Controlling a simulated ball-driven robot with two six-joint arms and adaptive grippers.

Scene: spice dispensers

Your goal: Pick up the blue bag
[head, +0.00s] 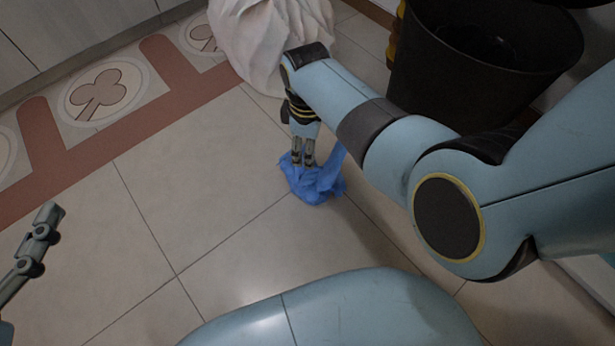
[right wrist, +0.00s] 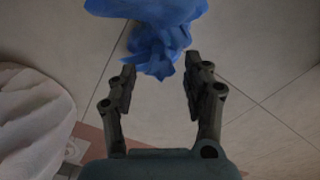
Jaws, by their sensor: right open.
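The blue bag (head: 316,184) lies crumpled on the tiled floor, near the middle of the head view. My right gripper (head: 303,164) points down at it from above, with its fingertips at the bag's upper left part. In the right wrist view, the blue bag (right wrist: 158,35) is at the top. The right gripper (right wrist: 160,88) is open there, with a narrow end of the bag near the gap between its fingertips. I cannot tell whether the fingers touch the bag. My left gripper (head: 48,222) is at the left edge of the head view, away from the bag; its jaw opening is unclear.
A large whitish bag (head: 262,40) stands behind my right gripper. A black bin (head: 485,60) is at the upper right. A red floor border with club motifs (head: 100,95) runs along the upper left. The tiles (head: 170,215) left of the blue bag are clear.

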